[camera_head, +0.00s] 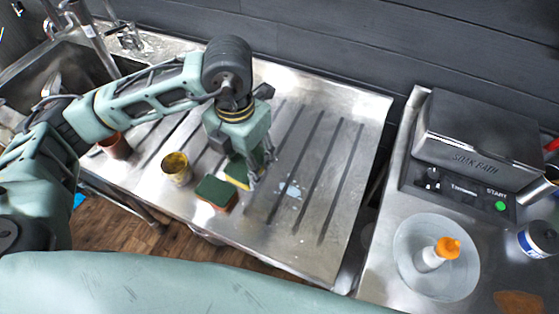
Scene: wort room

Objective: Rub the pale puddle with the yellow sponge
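My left gripper (255,175) comes in from the left and points down over the ribbed steel drainboard. It appears shut on the yellow sponge (236,172), whose yellow edge shows beside the fingers; the rest is hidden by the gripper. I cannot tell whether the sponge touches the board. The pale puddle (289,190) is a small whitish-blue patch on the drainboard, a little to the right of the gripper and apart from it. My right gripper is not in view.
A green-topped sponge (216,192) and a yellow cup (177,169) stand left of the gripper; a reddish-brown cup (115,146) is farther left. A soak bath (465,150), a round clear bowl (437,285) and an orange-capped bottle (437,254) are right. The drainboard's right part is clear.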

